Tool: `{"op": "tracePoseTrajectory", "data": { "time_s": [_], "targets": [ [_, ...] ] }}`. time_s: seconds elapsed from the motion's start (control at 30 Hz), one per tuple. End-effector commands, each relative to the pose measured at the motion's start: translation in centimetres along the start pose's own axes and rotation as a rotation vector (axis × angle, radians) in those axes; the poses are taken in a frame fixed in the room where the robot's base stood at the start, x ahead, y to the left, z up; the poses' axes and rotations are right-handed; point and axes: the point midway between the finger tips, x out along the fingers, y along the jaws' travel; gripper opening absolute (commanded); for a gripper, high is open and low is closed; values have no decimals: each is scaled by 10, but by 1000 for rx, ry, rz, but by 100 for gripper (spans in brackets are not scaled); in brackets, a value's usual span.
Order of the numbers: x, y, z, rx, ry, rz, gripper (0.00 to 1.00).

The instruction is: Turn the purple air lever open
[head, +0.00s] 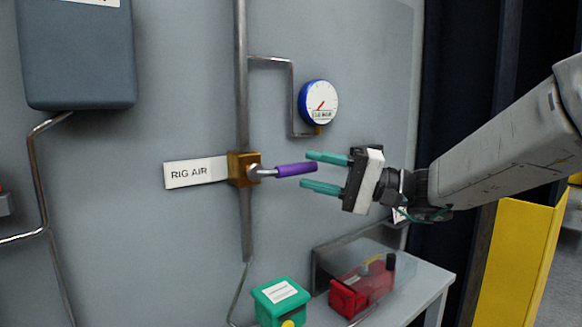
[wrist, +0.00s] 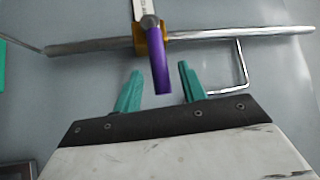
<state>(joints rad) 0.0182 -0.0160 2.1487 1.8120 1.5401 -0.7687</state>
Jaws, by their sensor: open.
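The purple lever (head: 296,170) sticks out to the right, roughly level, from a brass valve body (head: 243,168) on a vertical grey pipe. A white "RIG AIR" label (head: 190,172) is left of the valve. My gripper (head: 326,172) is open to the right of the lever, its two teal fingers pointing left toward it. In the wrist view the purple lever (wrist: 160,70) reaches down between the two open fingers (wrist: 158,82), with a gap on each side. The brass valve also shows there (wrist: 142,38). I see no contact between fingers and lever.
A round blue-rimmed gauge (head: 319,102) sits above my gripper on a thin bent pipe. Below are a green box (head: 281,300) and a red device (head: 360,288) under a clear cover on a shelf. A grey-blue box (head: 78,55) hangs upper left.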

Motion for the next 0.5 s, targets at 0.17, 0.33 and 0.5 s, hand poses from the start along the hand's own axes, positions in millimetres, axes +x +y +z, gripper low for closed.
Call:
{"op": "tracePoseTrajectory", "data": {
  "time_s": [0.17, 0.33, 0.5],
  "targets": [
    [30, 0, 1, 2, -5, 0, 41],
    [47, 0, 1, 2, -3, 2, 41],
    [51, 0, 0, 2, -1, 2, 41]
  ]
}}
